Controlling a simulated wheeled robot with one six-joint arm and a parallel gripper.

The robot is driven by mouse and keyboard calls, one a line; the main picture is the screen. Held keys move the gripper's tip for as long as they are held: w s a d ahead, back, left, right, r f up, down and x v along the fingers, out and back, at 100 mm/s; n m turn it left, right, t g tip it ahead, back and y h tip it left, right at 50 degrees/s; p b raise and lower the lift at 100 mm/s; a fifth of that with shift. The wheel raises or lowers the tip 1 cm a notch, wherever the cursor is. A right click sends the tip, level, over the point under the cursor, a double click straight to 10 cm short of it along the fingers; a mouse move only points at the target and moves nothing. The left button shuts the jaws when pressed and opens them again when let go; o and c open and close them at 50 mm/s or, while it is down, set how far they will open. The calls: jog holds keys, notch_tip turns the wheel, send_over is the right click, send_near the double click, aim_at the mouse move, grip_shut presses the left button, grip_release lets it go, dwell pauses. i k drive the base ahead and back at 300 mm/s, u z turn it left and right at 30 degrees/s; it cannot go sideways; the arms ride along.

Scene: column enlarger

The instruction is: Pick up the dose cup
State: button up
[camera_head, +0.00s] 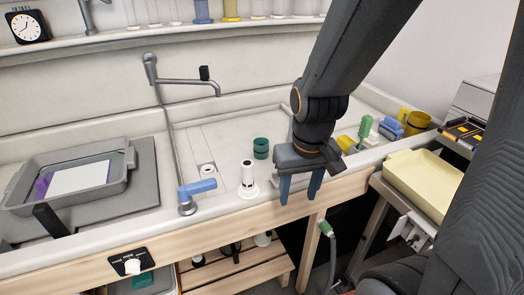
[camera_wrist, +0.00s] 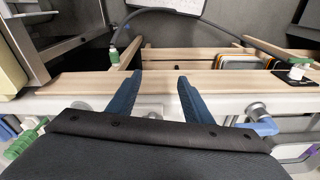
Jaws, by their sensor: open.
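My gripper (camera_head: 299,197) is open and empty, its blue fingers pointing down over the front wooden edge of the sink bench. In the wrist view its fingers (camera_wrist: 160,78) stand apart above the wooden rail, with nothing between them. I cannot tell for sure which vessel is the dose cup. A small dark green cup (camera_head: 261,148) stands in the sink, left of my gripper and farther back. A small yellow cup (camera_head: 345,144) stands to the right, partly behind my arm. A larger dark yellow cup (camera_head: 416,122) stands farther right. None of them touches the fingers.
A white standpipe (camera_head: 248,176) and a blue-handled tap (camera_head: 197,187) stand left of my gripper. A grey tray (camera_head: 118,182) lies far left. A hose hangs below the wooden rail (camera_head: 240,215).

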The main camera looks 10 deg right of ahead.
aim_at(261, 148)
jog(key=z, duration=1.05)
jog(key=k, duration=0.9)
jog(key=u, duration=0.75)
jog(key=i, duration=1)
